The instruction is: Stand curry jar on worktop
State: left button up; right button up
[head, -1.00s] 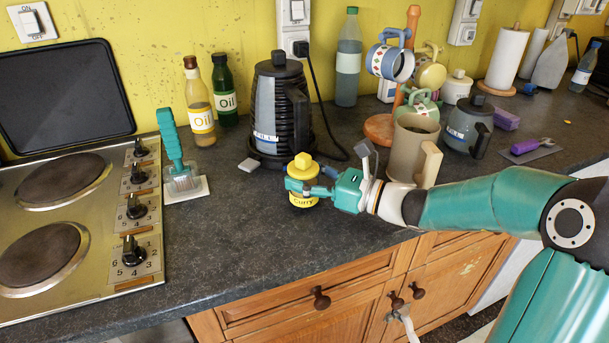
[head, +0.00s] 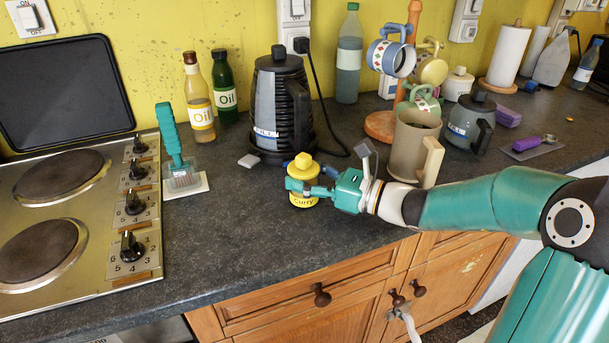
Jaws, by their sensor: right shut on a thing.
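The curry jar (head: 304,201) has a yellow lid and a yellow label reading "Curry". It is upright at the middle of the dark worktop (head: 240,240), in front of the kettle. My right gripper (head: 306,188) comes in from the right and is shut around the jar just below its lid. The fingers hide part of the jar's upper body. The jar's base appears at or very close to the worktop; I cannot tell whether it touches. My left gripper is not in view.
A black kettle (head: 282,105) stands behind the jar, a beige jug (head: 411,150) to its right. A teal brush (head: 170,138) on a white tile and the hob (head: 75,215) are to the left. Two oil bottles (head: 199,100) stand behind. The worktop left of the jar is clear.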

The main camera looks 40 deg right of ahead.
jog(key=o, duration=1.4)
jog(key=shift+s+d, duration=0.1)
jog(key=shift+s, duration=0.05)
jog(key=shift+v, duration=3.85)
jog(key=v, duration=1.2)
jog(key=shift+f, duration=0.15)
